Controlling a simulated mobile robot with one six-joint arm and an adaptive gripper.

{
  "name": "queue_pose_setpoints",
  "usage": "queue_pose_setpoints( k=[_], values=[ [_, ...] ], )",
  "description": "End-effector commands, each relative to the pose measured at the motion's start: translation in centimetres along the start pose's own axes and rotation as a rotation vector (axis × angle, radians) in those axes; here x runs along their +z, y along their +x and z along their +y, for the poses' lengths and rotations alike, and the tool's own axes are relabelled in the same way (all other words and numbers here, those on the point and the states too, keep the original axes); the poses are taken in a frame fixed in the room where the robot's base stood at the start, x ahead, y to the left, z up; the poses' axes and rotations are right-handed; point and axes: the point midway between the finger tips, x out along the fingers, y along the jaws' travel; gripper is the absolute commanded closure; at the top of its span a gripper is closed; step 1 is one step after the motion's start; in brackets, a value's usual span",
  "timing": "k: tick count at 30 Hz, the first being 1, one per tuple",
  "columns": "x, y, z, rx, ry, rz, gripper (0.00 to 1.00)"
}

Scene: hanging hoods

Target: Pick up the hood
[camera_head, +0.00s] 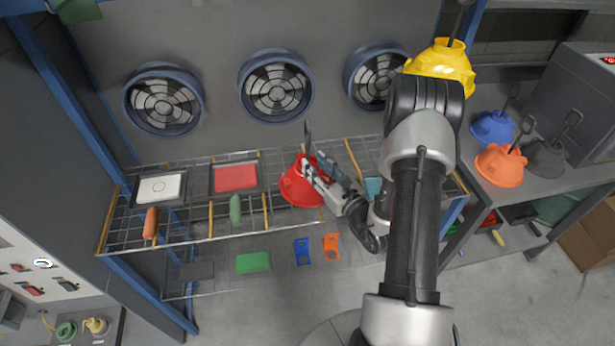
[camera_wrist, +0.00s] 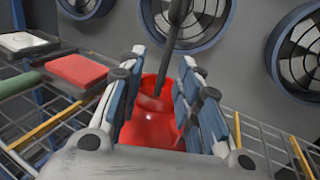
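The red hood (camera_head: 295,188) is on the wire rack, right of the red tray, with its dark stem (camera_head: 307,137) standing up. My gripper (camera_head: 314,168) reaches it from the right and covers part of its right side. In the wrist view, the red hood (camera_wrist: 150,132) lies below and between the fingers. The dark stem (camera_wrist: 177,42) rises between the fingertips (camera_wrist: 164,62), nearer the right finger. The fingers are spread apart with a gap showing between them. I cannot tell whether a finger touches the stem.
A yellow hood (camera_head: 441,62) hangs at upper right. Blue (camera_head: 491,127), orange (camera_head: 499,167) and black (camera_head: 545,158) hoods sit on the right shelf. A red tray (camera_head: 236,178) and white tray (camera_head: 160,188) share the rack. Wall fans (camera_head: 275,86) are behind.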

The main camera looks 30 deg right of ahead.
Motion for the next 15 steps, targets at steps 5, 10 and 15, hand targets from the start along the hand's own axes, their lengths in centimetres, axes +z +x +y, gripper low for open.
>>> queue_pose_setpoints(
  k=[5,10,15],
  values=[
    [0.0,1.2,-0.1,0.001,-0.002,-0.002,0.68],
    [0.1,3.9,-0.6,0.003,-0.002,-0.002,0.68],
    [0.1,5.4,-0.6,0.001,0.000,0.000,0.68]
  ],
)
